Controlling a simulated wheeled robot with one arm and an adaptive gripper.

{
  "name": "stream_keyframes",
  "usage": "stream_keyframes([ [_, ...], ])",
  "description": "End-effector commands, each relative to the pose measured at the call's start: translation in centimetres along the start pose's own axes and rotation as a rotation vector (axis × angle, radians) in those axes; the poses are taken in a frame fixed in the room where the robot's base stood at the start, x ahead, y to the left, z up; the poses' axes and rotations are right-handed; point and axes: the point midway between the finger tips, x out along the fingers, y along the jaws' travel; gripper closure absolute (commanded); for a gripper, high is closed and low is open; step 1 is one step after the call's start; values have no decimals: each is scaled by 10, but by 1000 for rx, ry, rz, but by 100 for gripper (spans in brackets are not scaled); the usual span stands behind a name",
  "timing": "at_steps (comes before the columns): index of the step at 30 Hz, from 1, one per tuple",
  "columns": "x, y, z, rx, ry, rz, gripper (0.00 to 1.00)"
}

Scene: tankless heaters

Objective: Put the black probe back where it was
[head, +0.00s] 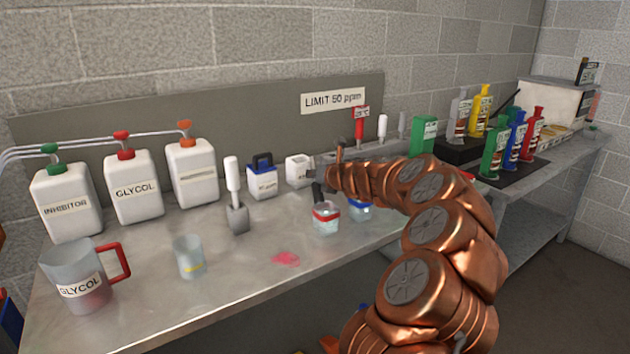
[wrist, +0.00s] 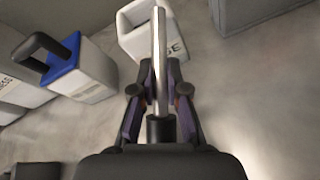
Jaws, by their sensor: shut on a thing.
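The black probe (wrist: 160,129) is between my gripper's fingers (wrist: 158,95) in the wrist view, its black part near the palm and a silver rod running away from it. My gripper (head: 322,178) is shut on it above the bench, behind a red-rimmed jar (head: 326,218). In the head view the probe is hard to tell from the dark fingers. A blue-rimmed jar (head: 359,212) stands just right, partly hidden by my arm. A white-handled probe (head: 232,174) stands upright in a grey holder (head: 238,218) to the left.
A white box (head: 297,171) and a blue-topped box (head: 262,180) stand close to my gripper; both show in the wrist view. A beaker (head: 189,257), a glycol jug (head: 80,280) and white canisters (head: 133,188) are left. A pink spill (head: 286,258) lies on the bench (head: 240,290).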

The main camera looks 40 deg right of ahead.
Motion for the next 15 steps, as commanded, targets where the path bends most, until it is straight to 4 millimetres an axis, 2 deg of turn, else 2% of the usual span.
stream_keyframes([
  [12, 2, -2, -5, 0, -1, -1, 100],
  [13, 2, -2, -5, -1, -1, -1, 86],
  [15, 2, -2, -5, -1, -1, -1, 78],
])
